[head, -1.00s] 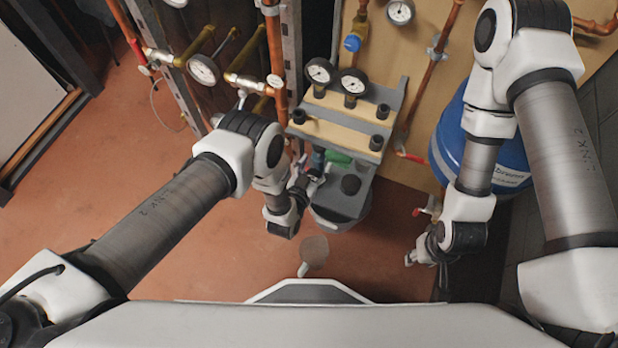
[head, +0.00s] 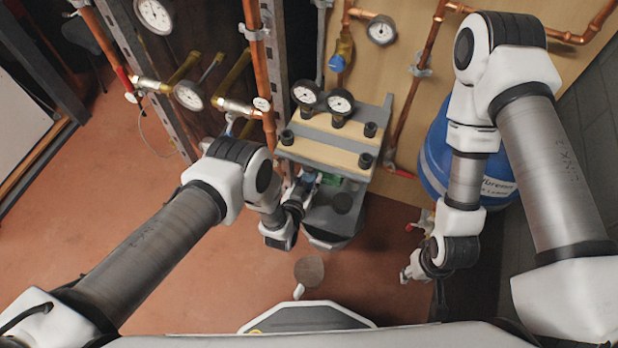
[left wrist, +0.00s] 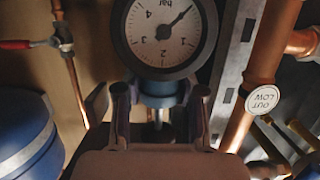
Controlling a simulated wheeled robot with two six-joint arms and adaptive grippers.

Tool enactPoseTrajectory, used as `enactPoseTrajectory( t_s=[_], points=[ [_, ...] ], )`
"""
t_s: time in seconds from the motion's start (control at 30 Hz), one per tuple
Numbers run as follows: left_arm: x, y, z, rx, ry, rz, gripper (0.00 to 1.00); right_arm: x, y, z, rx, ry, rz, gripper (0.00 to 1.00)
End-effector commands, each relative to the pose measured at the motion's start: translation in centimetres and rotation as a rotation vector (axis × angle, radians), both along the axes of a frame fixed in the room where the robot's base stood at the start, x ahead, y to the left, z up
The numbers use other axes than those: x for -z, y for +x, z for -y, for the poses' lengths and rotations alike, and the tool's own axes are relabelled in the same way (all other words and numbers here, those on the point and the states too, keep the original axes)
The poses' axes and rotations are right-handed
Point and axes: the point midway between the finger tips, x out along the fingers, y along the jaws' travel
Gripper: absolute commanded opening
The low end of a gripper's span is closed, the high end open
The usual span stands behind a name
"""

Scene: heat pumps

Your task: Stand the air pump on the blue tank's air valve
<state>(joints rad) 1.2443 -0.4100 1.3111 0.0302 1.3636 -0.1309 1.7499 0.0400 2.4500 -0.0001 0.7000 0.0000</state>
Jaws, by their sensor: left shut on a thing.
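My left gripper (head: 300,197) is low beside the left edge of a grey rack. In the left wrist view its fingers (left wrist: 159,112) are shut on a gauge with a blue collar (left wrist: 160,88); its round dial (left wrist: 165,30) is marked "bar". I cannot tell whether this piece is the air pump. In the head view the held piece is mostly hidden by the gripper and rack. The blue tank (head: 437,160) stands at the right, partly behind my right arm.
The grey rack with wooden shelves (head: 330,158) bears two gauges (head: 306,93) and several black knobs. A small green thing (head: 330,179) is under its shelf. Copper pipes (head: 258,60) and wall gauges are behind. Floor at left is clear.

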Motion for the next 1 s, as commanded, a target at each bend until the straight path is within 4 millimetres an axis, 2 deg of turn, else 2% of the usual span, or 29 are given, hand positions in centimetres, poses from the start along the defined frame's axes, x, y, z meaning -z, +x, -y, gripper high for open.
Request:
enactPoseTrajectory(
  t_s=[0.1,0.6,1.0],
  points=[
    [-1.2,0.1,0.0,0.000,-0.001,0.003,0.00,-1.1,0.0,0.0,0.000,0.000,0.000,0.40],
    [-3.9,0.1,0.0,0.000,-0.001,0.003,0.00,-3.8,0.0,0.0,0.000,0.000,0.000,0.40],
    [-3.8,0.1,0.0,0.000,-0.001,0.003,0.00,-3.7,0.0,0.0,0.000,0.000,0.000,0.40]
  ],
)
